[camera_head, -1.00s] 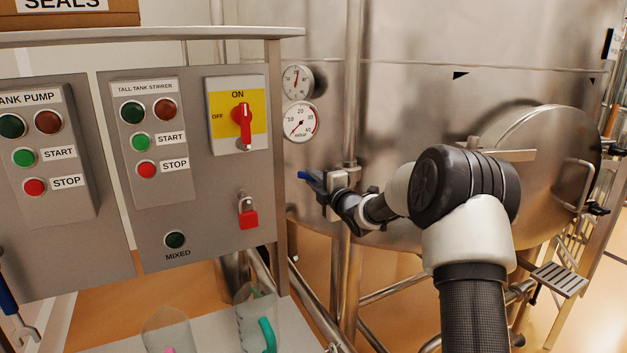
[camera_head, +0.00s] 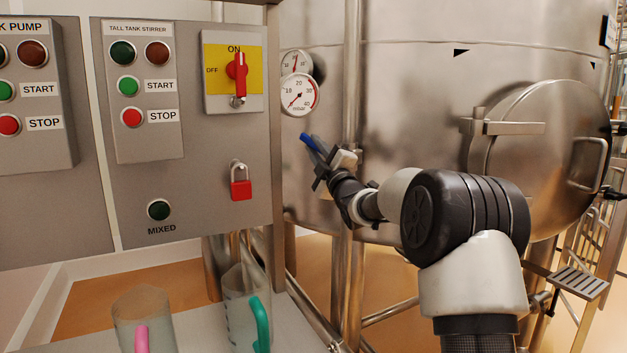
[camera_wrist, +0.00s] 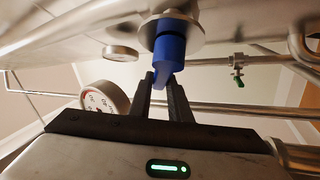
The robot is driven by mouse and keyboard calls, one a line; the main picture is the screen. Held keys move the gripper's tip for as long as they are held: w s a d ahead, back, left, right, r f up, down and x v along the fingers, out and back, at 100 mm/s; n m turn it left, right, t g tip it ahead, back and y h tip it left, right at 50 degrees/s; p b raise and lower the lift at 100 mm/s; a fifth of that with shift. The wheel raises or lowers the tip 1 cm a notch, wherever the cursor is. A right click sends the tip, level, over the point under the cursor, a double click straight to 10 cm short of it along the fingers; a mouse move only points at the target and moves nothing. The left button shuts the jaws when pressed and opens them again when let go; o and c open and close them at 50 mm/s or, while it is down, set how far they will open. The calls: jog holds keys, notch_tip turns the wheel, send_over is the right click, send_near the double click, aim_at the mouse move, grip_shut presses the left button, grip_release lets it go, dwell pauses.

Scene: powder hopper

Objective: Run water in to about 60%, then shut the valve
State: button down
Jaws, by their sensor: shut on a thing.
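The valve's blue lever handle (camera_head: 307,143) shows in the head view in front of the steel tank (camera_head: 410,90), beside a vertical pipe. It slants up to the left. My gripper (camera_head: 322,163) is at this handle, its jaws partly hidden by the wrist. In the wrist view, the blue handle (camera_wrist: 170,48) hangs from a round steel fitting, and my gripper's two black fingers (camera_wrist: 167,88) are closed on its lower end. The valve body is mostly hidden behind the gripper. No water level can be read in these views.
Two dial gauges, the lower one (camera_head: 300,96) clearer, sit just above the handle. The control panel (camera_head: 190,200) with switch and padlock stands left. Clear jugs, one (camera_head: 240,300) with a green handle, stand below it. A round hatch (camera_head: 540,150) is right of my arm.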

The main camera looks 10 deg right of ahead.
jog(key=shift+s+d+r+m+t+h+b, duration=0.15)
jog(key=shift+m+t+b, duration=0.3)
jog(key=shift+b, duration=0.45)
jog(key=shift+d+r+m+t+h+b, duration=0.1)
jog(key=shift+r+m+t+h+b, duration=0.2)
jog(key=shift+m+b, duration=0.4)
jog(key=shift+s+d+r+m+t+h+b, duration=0.1)
jog(key=shift+d+r+m+t+h+b, duration=0.2)
jog(key=shift+b, duration=0.75)
jog(key=shift+a, duration=0.15)
jog(key=c, duration=1.6)
grip_release()
jog(key=shift+c, duration=0.2)
jog(key=shift+s+f, duration=0.1)
jog(key=v, duration=1.7)
jog(key=shift+f+b, duration=0.15)
jog(key=shift+b, duration=0.25)
